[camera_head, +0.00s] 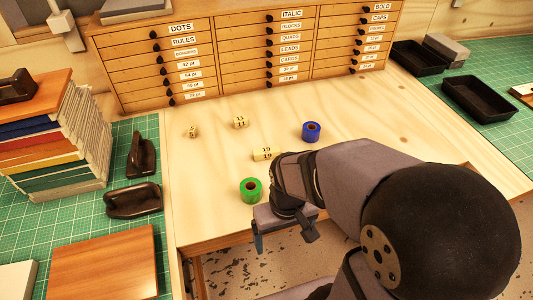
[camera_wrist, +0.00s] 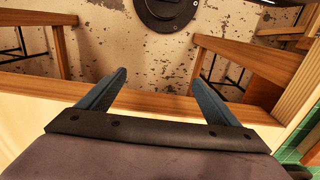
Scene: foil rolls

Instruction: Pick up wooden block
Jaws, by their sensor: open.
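Three pale wooden blocks with dark numbers lie on the light wood table: a small one (camera_head: 192,131) at the left, one (camera_head: 240,121) near the drawers, and a larger one (camera_head: 266,153) near the middle, partly behind my arm. My gripper (camera_head: 282,238) is near the table's front edge, on the near side of the blocks and apart from them. In the wrist view my gripper (camera_wrist: 158,78) has its two blue-grey fingers spread with nothing between them. No block shows in the wrist view.
A green foil roll (camera_head: 251,190) stands close to my gripper. A blue foil roll (camera_head: 311,131) stands farther back. A labelled drawer cabinet (camera_head: 235,60) closes the rear. Stacked boards (camera_head: 60,140) and dark tools (camera_head: 133,200) are left; black trays (camera_head: 478,98) are right.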

